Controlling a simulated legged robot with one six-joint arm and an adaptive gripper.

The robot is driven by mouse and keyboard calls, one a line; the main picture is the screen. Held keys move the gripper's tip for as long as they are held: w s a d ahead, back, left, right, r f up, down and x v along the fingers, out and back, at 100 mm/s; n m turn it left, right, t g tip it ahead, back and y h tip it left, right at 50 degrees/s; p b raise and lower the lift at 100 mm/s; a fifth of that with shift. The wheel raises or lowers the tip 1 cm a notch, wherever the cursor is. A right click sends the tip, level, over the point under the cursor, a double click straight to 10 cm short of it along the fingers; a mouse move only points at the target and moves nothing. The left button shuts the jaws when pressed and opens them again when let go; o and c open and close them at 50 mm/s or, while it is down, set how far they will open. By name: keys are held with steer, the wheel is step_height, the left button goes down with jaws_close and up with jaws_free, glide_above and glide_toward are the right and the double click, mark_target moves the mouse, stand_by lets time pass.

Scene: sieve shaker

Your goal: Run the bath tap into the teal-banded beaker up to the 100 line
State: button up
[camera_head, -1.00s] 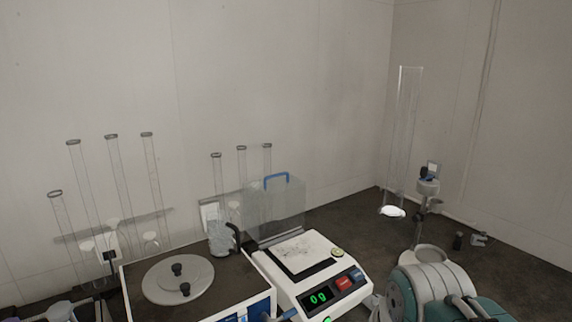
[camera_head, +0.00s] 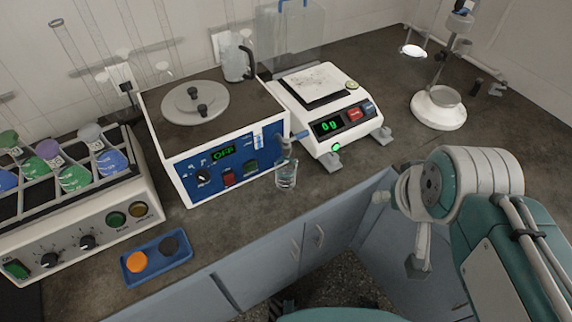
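The water bath (camera_head: 178,178) is a white box with a blue front panel; its green display reads OFF. Its tap (camera_head: 284,142) sticks out at the right end of the panel, with a blue part beside it. A small clear beaker (camera_head: 287,175) stands on the bench beneath the tap. A teal band and the 100 line cannot be made out at this size, nor can the water level. My arm is at the right, with my gripper (camera_head: 418,264) apparently hanging beyond the bench front, far from the beaker. Its fingers are too unclear to tell open from shut.
A balance (camera_head: 322,112) reading 0 g stands right of the bath. A glass jug (camera_head: 238,64) is behind it. A shaker (camera_head: 72,222) with several flasks and a blue tray (camera_head: 157,260) are at left. A white-based stand (camera_head: 438,110) is at right.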

steer(key=m+g+y, duration=0.1)
steer(key=m+g, duration=0.3)
steer(key=m, duration=0.7)
glide_above(303, 132)
steer(key=s+d, duration=0.1)
steer(key=s, duration=0.1)
steer(key=f, duration=0.4)
steer(key=w+f, duration=0.1)
steer(key=f, duration=0.3)
steer(key=a+f, duration=0.1)
steer(key=f, duration=0.2)
steer(key=shift+w+f, duration=0.35)
steer(key=shift+c, duration=0.3)
jaws_close()
